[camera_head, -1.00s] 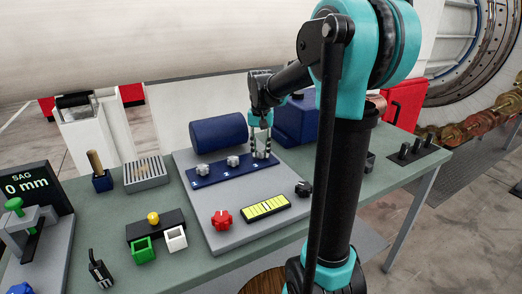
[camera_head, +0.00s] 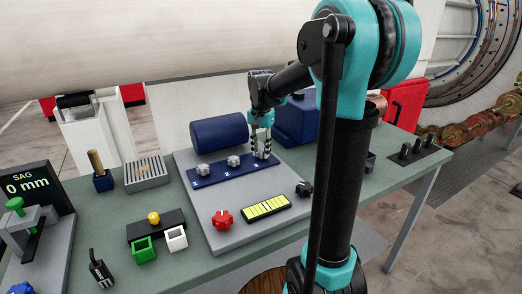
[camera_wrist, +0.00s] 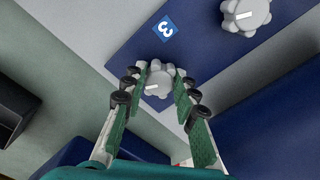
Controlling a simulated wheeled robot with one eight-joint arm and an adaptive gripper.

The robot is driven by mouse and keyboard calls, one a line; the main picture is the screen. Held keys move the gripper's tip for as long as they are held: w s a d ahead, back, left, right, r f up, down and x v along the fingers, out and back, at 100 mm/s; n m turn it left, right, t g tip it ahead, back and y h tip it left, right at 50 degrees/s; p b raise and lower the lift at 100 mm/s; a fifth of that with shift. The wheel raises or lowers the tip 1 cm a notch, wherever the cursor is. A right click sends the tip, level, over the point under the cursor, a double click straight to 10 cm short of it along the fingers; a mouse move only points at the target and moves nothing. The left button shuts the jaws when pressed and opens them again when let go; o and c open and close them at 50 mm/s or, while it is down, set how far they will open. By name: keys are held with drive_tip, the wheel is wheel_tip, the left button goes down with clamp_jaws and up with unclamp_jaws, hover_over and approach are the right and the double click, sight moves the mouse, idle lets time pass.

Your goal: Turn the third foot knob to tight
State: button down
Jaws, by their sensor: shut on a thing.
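The third foot knob (camera_wrist: 158,86) is pale grey and lobed, with a white pointer line slanting across its top. It sits on the blue strip (camera_wrist: 118,48) beside the blue label with a white 3 (camera_wrist: 165,28). My gripper (camera_head: 261,153) points down at the right end of this strip in the head view, hiding most of the third knob there. In the wrist view its two green-padded fingers stand on either side of the knob, shut on it. A tight mark is not legible in either view.
Two similar grey knobs, the middle one (camera_head: 233,161) and the left one (camera_head: 203,169), stand left along the strip. A blue cylinder (camera_head: 219,131) lies behind. A red knob (camera_head: 222,219), a yellow level panel (camera_head: 266,207) and a black knob (camera_head: 304,189) are in front.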

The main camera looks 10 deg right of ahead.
sight(261, 150)
drive_tip(key=c, duration=1.2)
unclamp_jaws()
wheel_tip(261, 150, up, 12)
